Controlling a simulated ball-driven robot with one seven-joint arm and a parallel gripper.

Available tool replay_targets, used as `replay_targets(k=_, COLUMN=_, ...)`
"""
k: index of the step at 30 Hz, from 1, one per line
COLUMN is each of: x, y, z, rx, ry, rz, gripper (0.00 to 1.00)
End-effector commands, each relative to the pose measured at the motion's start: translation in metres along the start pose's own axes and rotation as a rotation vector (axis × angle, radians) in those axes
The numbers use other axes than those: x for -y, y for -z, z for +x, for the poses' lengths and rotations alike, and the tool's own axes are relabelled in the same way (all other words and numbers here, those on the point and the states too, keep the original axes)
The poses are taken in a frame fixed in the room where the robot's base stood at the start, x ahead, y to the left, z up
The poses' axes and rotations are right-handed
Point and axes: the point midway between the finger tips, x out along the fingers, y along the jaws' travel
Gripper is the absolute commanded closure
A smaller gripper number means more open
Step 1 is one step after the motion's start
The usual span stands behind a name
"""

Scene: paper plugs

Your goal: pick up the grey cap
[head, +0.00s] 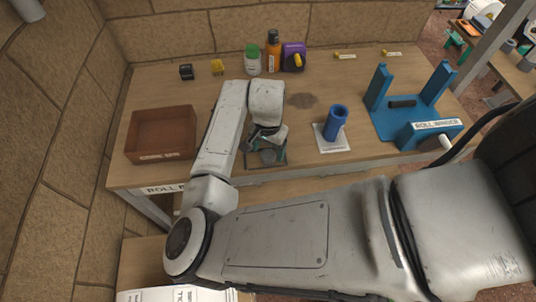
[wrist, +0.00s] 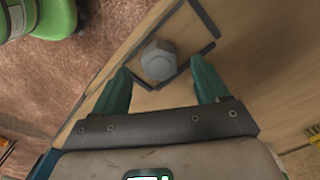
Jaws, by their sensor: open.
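The grey cap (wrist: 160,60) stands on the wooden table in the wrist view, beside dark strips marked on the tabletop. It has a faceted top. My gripper (wrist: 160,67) is open, with its green fingers apart on either side of the cap's near side. The cap lies ahead between the fingertips, and I see no finger touching it. In the head view my gripper (head: 268,157) is low at the table's front edge, and my arm partly hides the spot.
A brown tray (head: 130,148) is at the left. A blue tube (head: 335,123) stands on a white card to the right of my gripper. A blue stand (head: 378,105) is farther right. Small boxes and bottles line the back. The table's front edge is close to my gripper.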

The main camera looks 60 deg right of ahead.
Motion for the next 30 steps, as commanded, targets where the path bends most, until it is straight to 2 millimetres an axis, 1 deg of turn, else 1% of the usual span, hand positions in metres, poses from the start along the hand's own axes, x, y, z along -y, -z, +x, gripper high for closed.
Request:
replay_targets(k=3, x=0.0, y=0.0, z=0.015, rx=0.001, ry=0.0, rz=-0.002, gripper=0.26)
replay_targets(k=6, x=0.0, y=0.0, z=0.022, rx=0.001, ry=0.001, rz=-0.002, gripper=0.26)
replay_targets(k=14, x=0.0, y=0.0, z=0.024, rx=0.0, ry=0.001, rz=-0.001, gripper=0.27)
replay_targets(k=30, x=0.0, y=0.0, z=0.024, rx=0.0, ry=0.001, rz=-0.001, gripper=0.79)
